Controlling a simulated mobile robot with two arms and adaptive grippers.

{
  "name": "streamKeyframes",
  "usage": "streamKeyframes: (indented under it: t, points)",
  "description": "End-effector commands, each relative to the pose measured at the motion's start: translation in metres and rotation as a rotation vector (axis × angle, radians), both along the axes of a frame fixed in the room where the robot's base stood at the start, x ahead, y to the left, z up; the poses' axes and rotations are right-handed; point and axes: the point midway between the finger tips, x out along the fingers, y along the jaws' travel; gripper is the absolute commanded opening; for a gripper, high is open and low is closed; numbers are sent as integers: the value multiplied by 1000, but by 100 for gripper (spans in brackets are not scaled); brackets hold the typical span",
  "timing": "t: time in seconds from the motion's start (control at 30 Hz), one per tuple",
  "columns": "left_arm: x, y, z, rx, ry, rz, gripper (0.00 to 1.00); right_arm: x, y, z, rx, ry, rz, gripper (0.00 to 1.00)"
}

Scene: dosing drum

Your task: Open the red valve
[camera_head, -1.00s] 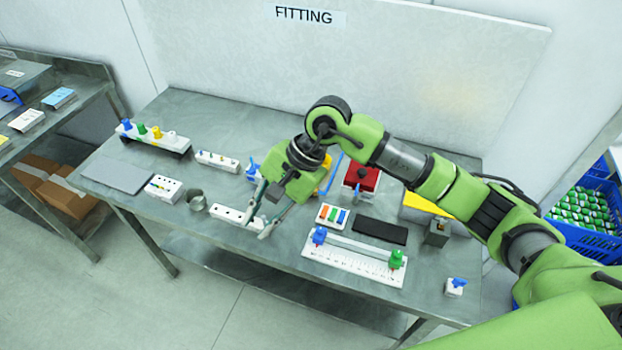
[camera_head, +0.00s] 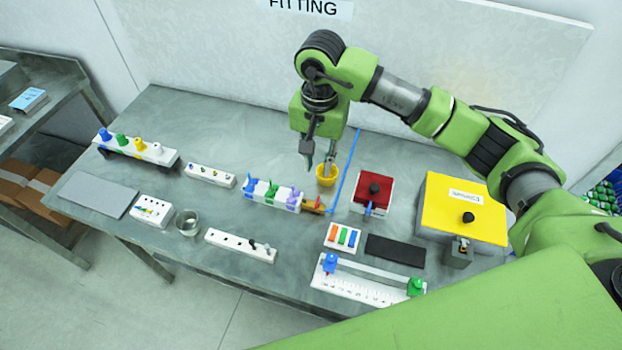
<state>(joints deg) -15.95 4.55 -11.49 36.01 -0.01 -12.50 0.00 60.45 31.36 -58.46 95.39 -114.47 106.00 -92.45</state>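No part is plainly marked as the red valve. A white block (camera_head: 271,195) with blue, green and purple valves stands mid-table. At its right end is a brown-orange piece (camera_head: 312,206) with a small red spot, too small to make out. A red box (camera_head: 373,192) with a black knob on top and a small blue part in front stands further right. My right gripper (camera_head: 313,166) points down behind the block's right end, beside a yellow cup (camera_head: 327,172). Its fingers overlap from this angle, so its opening is unclear. My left gripper is not in view.
A yellow box (camera_head: 455,213) with a black knob is at right, beside a small grey block (camera_head: 457,254). A white ruler rail (camera_head: 365,288), dark mat (camera_head: 395,250) and metal cup (camera_head: 187,222) are towards the front.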

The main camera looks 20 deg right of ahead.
Motion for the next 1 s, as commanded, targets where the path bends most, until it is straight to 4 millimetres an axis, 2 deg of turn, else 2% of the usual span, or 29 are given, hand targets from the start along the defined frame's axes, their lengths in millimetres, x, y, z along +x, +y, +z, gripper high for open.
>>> streamKeyframes:
  t: [0.17, 0.33, 0.47, 0.57, 0.7, 0.83, 1.0]
  points:
    - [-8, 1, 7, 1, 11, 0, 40, -1, 0, -13, 0, 6, -1, 21]
    - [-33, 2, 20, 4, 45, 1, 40, -2, 0, -43, 1, 8, -3, 21]
    - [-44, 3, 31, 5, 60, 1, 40, -2, 1, -72, 2, 7, -2, 21]
    - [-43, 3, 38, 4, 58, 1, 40, -3, 1, -93, 1, 7, -3, 21]
    - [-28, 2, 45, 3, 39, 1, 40, -2, 0, -116, 1, 4, -2, 21]
    - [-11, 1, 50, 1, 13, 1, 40, -1, 1, -130, 3, 2, -1, 21]
    - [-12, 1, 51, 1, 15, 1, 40, -1, 0, -138, 1, 2, 0, 21]
